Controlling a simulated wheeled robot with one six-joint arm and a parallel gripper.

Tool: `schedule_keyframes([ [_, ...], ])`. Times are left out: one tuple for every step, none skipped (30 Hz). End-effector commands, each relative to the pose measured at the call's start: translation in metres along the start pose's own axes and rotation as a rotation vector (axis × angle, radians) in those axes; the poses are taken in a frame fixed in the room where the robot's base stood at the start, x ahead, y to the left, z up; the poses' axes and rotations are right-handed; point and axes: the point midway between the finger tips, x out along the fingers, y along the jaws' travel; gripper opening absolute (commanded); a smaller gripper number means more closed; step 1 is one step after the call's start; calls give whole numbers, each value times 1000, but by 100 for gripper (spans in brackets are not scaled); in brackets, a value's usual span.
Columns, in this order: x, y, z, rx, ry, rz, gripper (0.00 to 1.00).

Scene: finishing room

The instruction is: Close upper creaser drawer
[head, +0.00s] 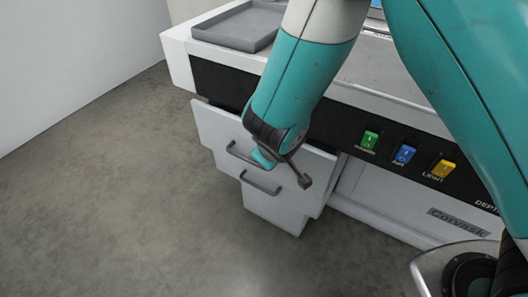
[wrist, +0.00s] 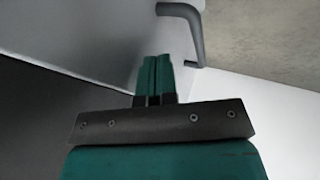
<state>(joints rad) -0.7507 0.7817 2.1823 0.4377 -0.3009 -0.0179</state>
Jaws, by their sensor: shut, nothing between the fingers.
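The creaser is a white cabinet with a black control band. Its upper drawer has a pale grey front (head: 213,125), which stands out from the cabinet body. A dark bar handle (head: 240,154) shows left of my gripper, and another handle (head: 262,187) shows just below it. My gripper (head: 263,158) is shut and empty, pointing down in front of the drawer front. In the wrist view the teal fingers (wrist: 155,77) are together close to a grey panel (wrist: 90,35), with a handle (wrist: 192,35) to their upper right. I cannot tell whether they touch. My arm hides part of the drawer.
A lower panel (head: 272,212) shows below the upper front. Green (head: 369,140), blue (head: 404,154) and yellow (head: 442,169) switches sit on the black band at right. A grey tray (head: 240,24) lies on top. The floor (head: 110,200) at left and front is clear.

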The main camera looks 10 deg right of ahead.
Motion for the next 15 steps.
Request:
schedule_keyframes([
  [1, 3, 0, 2, 0, 1, 0],
  [2, 4, 0, 1, 0, 1, 0],
  [2, 4, 0, 1, 0, 0, 0],
  [2, 4, 0, 0, 1, 0, 0],
  [2, 4, 0, 0, 1, 0, 0],
  [2, 4, 0, 0, 1, 0, 0],
  [2, 4, 0, 0, 1, 0, 0],
  [2, 4, 0, 0, 1, 0, 0],
  [2, 4, 0, 0, 1, 0, 0],
  [2, 4, 0, 0, 1, 0, 0],
  [2, 4, 0, 0, 1, 0, 0],
  [2, 5, 0, 0, 1, 0, 0],
  [2, 6, 0, 0, 0, 1, 0],
  [3, 7, 0, 1, 0, 1, 0],
  [5, 11, 0, 2, -1, 2, 0],
])
